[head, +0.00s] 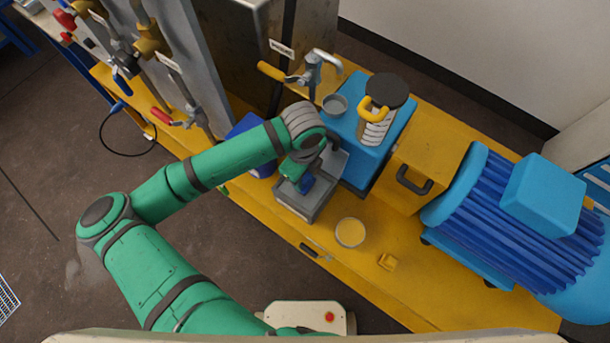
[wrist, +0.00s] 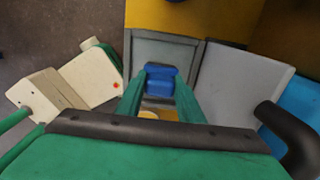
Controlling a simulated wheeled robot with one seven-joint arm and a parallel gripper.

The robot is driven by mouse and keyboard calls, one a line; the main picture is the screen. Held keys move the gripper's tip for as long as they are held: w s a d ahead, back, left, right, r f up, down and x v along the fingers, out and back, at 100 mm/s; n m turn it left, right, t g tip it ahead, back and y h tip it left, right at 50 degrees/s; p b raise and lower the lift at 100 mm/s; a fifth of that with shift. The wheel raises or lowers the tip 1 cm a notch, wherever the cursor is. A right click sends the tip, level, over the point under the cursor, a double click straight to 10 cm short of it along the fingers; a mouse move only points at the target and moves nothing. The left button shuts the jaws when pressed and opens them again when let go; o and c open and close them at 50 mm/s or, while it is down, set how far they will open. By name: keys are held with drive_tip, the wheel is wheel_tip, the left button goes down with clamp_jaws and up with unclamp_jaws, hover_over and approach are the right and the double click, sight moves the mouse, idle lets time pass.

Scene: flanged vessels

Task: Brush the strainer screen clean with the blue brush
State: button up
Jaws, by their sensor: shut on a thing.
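My gripper (head: 303,172) is over the grey tray (head: 290,207) on the yellow bench, shut on the blue brush (head: 306,184). In the wrist view, the green fingers (wrist: 160,84) stand on both sides of the blue brush (wrist: 160,80), inside the outline of the grey tray (wrist: 165,36). The brush's bristles are hidden, and I cannot tell whether it touches anything. I cannot make out the strainer screen for certain; the tray's inside is partly covered by my gripper and brush.
A blue box (head: 362,160) behind the tray bears a dark-topped cylinder (head: 378,128) with a yellow handle and a small grey cup (head: 335,104). A blue motor (head: 500,215) fills the bench's right end.

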drive_tip(key=shift+w+a+f, duration=0.1)
drive_tip(key=shift+w+a, duration=0.45)
drive_tip(key=shift+a, duration=0.25)
drive_tip(key=shift+w+a+f, duration=0.1)
drive_tip(key=shift+w+a, duration=0.45)
drive_tip(key=shift+a, duration=0.2)
drive_tip(key=shift+w, duration=0.1)
drive_tip(key=shift+w+d, duration=0.7)
drive_tip(key=shift+w, duration=0.2)
drive_tip(key=shift+r, duration=0.1)
drive_tip(key=shift+d, duration=0.1)
